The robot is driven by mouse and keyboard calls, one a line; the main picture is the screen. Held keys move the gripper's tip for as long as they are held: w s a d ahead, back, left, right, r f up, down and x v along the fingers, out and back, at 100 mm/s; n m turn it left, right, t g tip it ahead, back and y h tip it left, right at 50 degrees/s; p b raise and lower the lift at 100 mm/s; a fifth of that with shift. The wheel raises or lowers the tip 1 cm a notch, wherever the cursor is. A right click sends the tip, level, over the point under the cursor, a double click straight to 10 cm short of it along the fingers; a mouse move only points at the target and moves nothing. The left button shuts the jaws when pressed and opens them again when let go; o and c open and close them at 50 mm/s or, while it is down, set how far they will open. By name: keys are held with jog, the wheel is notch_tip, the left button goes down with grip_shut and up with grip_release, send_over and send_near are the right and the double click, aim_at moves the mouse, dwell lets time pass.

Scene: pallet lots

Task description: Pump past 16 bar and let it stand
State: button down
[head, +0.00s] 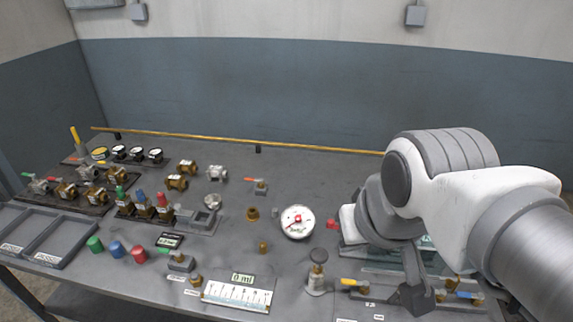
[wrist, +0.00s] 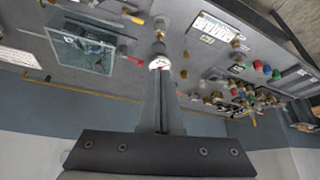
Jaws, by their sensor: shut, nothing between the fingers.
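A round white gauge (head: 298,221) with a red mark at its middle stands on the grey bench; its needle reading is too small to tell. It also shows in the wrist view (wrist: 160,63), partly behind the fingertips. A small upright fitting with a dark round knob (head: 318,268), possibly the pump, stands in front of the gauge. Yellow-handled (head: 355,283) and blue-handled (head: 467,295) valves sit along the front right. My gripper (head: 415,300) is shut and empty, pointing down over the front right of the bench. Its closed fingers (wrist: 162,75) show in the wrist view.
A clear box (wrist: 82,50) stands on the right, partly behind my arm in the head view. A ruled white panel (head: 237,296) and a small display (head: 243,279) lie at the front. Several valves and coloured caps (head: 115,249) fill the left.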

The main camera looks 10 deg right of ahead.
jog(key=m+g+p, duration=0.4)
jog(key=g, duration=0.2)
send_over(319, 254)
notch_tip(319, 254, down, 3)
jog(key=shift+w+f, duration=0.15)
notch_tip(319, 254, down, 14)
dwell(0.5)
